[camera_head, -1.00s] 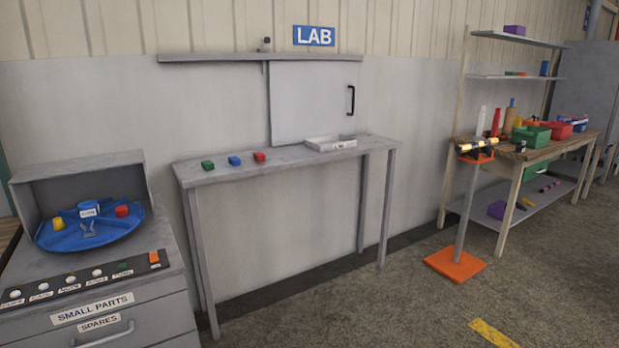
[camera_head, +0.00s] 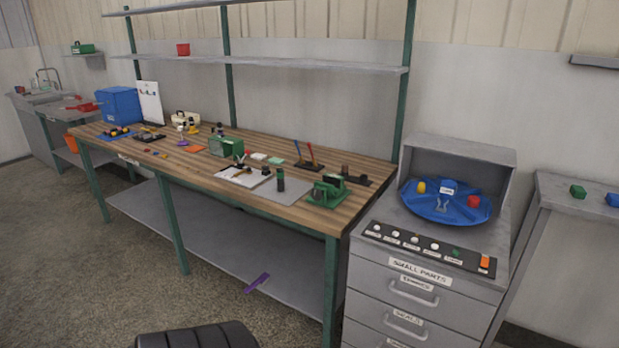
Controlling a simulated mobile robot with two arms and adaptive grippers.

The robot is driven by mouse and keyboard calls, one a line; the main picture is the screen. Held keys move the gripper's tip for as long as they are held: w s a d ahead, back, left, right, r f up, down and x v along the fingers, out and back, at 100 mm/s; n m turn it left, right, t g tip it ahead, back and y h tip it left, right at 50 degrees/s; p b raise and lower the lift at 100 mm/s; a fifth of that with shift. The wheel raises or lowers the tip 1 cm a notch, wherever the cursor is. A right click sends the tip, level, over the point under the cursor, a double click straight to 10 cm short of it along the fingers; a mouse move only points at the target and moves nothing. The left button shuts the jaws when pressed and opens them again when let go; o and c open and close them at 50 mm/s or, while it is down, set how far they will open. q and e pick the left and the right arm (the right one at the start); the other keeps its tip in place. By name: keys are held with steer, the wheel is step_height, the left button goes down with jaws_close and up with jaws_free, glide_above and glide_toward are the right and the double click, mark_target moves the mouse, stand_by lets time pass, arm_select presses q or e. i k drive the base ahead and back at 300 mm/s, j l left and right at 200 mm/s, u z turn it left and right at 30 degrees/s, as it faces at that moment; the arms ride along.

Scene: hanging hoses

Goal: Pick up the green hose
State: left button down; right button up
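I see no green hose in the head view. Neither of my grippers shows in this view.
A long wooden workbench (camera_head: 347,162) with green legs holds several small tools and a blue box (camera_head: 119,104). A small-parts cabinet (camera_head: 429,283) with a blue round tray (camera_head: 425,207) stands at right. A grey table (camera_head: 567,189) is beyond it. Open floor (camera_head: 90,270) lies at left.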

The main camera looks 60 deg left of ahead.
mark_target(280, 172)
steer(key=u, duration=2.2)
steer(key=i+j, duration=0.15)
steer(key=i, duration=0.25)
steer(key=i+j, duration=0.15)
steer(key=i, duration=0.3)
steer(key=i+j, duration=0.15)
steer(key=i, duration=0.25)
steer(key=i+j, duration=0.15)
steer(key=i, duration=0.25)
